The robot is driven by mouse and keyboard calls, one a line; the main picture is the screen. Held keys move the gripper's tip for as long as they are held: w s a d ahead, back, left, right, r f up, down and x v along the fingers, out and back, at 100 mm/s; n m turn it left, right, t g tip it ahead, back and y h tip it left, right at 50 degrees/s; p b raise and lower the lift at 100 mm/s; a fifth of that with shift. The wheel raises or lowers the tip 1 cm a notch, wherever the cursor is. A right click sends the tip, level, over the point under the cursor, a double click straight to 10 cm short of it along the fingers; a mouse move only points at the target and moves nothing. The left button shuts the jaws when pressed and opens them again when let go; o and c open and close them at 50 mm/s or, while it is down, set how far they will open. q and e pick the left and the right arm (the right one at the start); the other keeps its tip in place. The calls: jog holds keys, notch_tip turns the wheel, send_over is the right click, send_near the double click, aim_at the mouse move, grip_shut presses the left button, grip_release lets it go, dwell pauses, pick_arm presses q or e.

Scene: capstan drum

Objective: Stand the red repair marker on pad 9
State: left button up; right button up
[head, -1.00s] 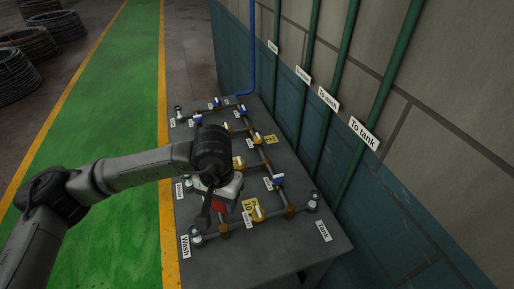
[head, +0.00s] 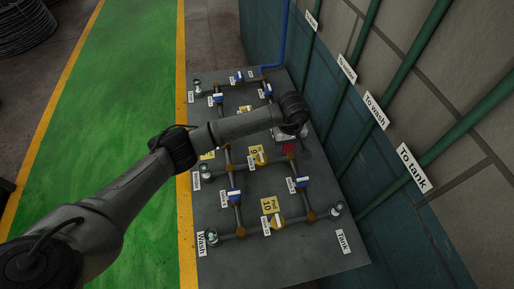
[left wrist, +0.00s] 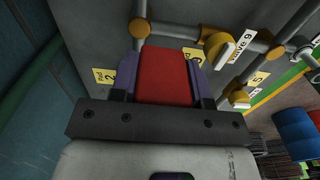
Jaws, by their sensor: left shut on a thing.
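My left gripper (head: 287,146) is shut on the red repair marker (left wrist: 165,76), which sits between its two fingers in the left wrist view. In the head view the marker (head: 288,149) shows as a small red patch under the gripper, above the right part of the bench. Pad 9 (head: 256,151) is a yellow plate just left of it in the head view, beside a yellow-handled valve. In the left wrist view a yellow pad (left wrist: 194,55) near the "Valve 9" label is partly hidden by a finger. The marker appears held above the bench. My right gripper is not in view.
Pad 10 (head: 269,204) lies nearer on the grey bench (head: 290,250). Pipes with blue and yellow valves cross the bench. Green pipes (head: 408,116) run up the wall at right. Bare bench shows along the near edge.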

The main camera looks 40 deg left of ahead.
aim_at(256, 152)
pick_arm(q)
jog(key=a+f, duration=0.2)
jog(key=a, duration=0.2)
jog(key=s+a+f, duration=0.1)
jog(key=a+f, duration=0.4)
jog(key=a, duration=0.2)
jog(key=shift+s+a+f, duration=0.15)
jog(key=shift+s+a, duration=0.1)
jog(key=shift+a, duration=0.05)
jog(key=shift+f, duration=1.95)
jog(key=shift+f, duration=0.1)
jog(key=shift+f+b, duration=0.15)
jog(key=shift+b, duration=0.15)
jog(key=o, duration=0.9)
jog(key=shift+o, duration=0.2)
